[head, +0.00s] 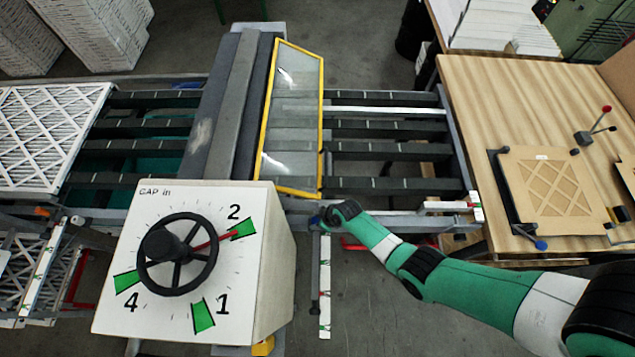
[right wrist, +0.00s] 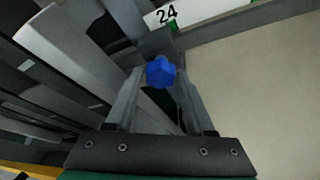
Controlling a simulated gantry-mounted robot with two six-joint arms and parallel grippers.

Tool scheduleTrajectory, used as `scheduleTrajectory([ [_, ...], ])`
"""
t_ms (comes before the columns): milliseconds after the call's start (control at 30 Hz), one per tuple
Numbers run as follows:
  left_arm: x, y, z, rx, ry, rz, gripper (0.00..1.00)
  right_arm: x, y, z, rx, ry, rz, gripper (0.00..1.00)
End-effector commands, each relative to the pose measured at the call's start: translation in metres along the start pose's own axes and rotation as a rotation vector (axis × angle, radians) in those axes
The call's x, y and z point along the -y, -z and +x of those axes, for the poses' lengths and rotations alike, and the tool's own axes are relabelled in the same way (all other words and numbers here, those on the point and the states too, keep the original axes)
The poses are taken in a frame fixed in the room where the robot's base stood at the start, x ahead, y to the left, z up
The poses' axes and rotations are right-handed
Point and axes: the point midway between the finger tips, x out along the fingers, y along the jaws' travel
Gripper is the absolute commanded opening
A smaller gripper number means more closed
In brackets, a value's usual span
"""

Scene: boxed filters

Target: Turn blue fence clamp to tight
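A small blue clamp knob (right wrist: 161,72) shows in the right wrist view, between the tips of my right gripper (right wrist: 160,78). The two fingers stand apart on either side of it. I cannot tell whether they press on it. In the head view my right gripper (head: 326,218) is at the conveyor's front edge, right of the gauge box, with a bit of blue (head: 315,219) at its tip. A white scale strip (head: 325,285) with green marks runs below it. The strip also shows in the right wrist view, with "24" (right wrist: 167,14). My left gripper is out of view.
The gauge box (head: 215,290) with a black handwheel (head: 178,254) stands just left; its red pointer is at the green mark near 2. A wooden table (head: 480,100) with a fixture is at right.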

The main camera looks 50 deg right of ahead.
Motion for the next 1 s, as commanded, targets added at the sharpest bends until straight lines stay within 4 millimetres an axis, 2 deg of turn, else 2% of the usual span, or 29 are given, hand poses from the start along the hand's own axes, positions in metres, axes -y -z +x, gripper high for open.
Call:
scheduleTrajectory([
  [33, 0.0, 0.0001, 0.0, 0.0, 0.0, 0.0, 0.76, 0.0, 0.0002, -0.0001, 0.0, 0.0, 0.0, 0.42],
  [267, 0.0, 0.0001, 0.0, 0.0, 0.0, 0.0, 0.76, 0.0, 0.0003, -0.0001, 0.0, 0.0, -0.001, 0.01],
  [667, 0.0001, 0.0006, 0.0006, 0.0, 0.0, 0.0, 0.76, 0.0008, 0.0003, -0.0001, 0.001, -0.016, 0.037, 0.0],
  [1000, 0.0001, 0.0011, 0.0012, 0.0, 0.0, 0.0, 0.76, 0.0032, 0.0009, 0.0004, 0.0, -0.096, 0.229, 0.0],
])
